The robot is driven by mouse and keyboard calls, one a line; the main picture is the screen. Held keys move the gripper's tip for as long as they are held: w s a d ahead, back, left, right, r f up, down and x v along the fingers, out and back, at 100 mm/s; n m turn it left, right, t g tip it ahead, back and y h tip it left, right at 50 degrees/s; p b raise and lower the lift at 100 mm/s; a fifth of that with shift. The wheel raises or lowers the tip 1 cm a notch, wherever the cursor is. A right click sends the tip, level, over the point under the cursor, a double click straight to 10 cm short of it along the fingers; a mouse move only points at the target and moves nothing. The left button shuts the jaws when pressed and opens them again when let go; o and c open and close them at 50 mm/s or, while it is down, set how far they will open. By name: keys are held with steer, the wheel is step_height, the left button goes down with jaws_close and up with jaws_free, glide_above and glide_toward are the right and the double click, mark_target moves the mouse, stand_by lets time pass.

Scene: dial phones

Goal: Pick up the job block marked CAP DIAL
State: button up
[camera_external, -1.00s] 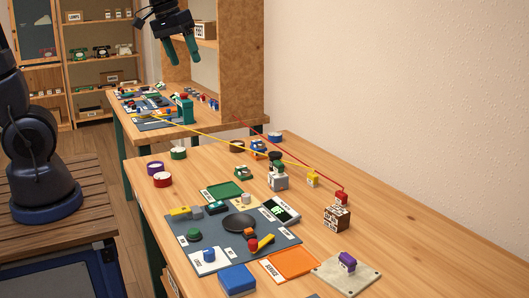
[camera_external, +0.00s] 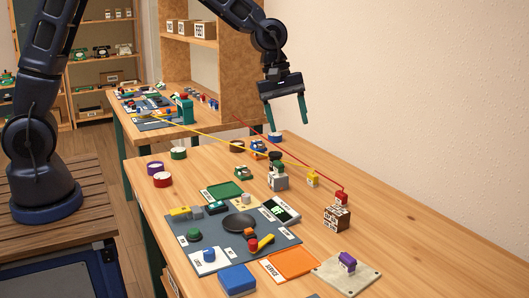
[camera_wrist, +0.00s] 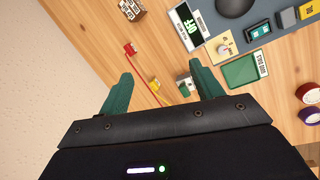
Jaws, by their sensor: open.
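My gripper (camera_external: 288,125) is open and empty, held above the far right part of the near bench; its green fingers also show in the wrist view (camera_wrist: 160,72). I cannot read CAP DIAL on any block. Small blocks with pale marks are a yellow block (camera_external: 313,180), a green block (camera_external: 243,174), a purple block (camera_external: 347,262) on a beige plate (camera_external: 335,279), and a brown block (camera_external: 337,219) with white marks. The yellow block (camera_wrist: 154,85) and brown block (camera_wrist: 132,10) also show in the wrist view, the yellow one between the fingers in the picture.
A red block (camera_external: 341,197) has a red cord running back from it; a yellow cord crosses the bench. A grey-and-green device (camera_external: 278,180) stands below the gripper in the picture. A grey mat (camera_external: 215,262) holds several parts. An orange tray (camera_external: 291,263) lies in front.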

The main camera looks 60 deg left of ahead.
mark_target(337, 209)
steer(key=shift+w+d+f+n+g+h, duration=0.25)
steer(key=shift+w+d+f+n, duration=0.75)
steer(key=shift+d+f, duration=2.1)
steer(key=shift+w+d+f+n+g+h, duration=0.25)
steer(key=shift+w+d+f+n, duration=0.85)
steer(key=shift+f, duration=3.35)
steer(key=shift+w+d+f+n+g+h, duration=0.1)
steer(key=shift+w+d+f+n+h, duration=0.7)
steer(key=shift+d+f, duration=2.65)
steer(key=shift+w+a+f+m+y, duration=0.3)
steer(key=shift+w+a+f+y, duration=0.05)
steer(key=shift+a+y, duration=0.05)
steer(key=c, duration=1)
steer(key=shift+c, duration=0.4)
steer(key=shift+r, duration=0.15)
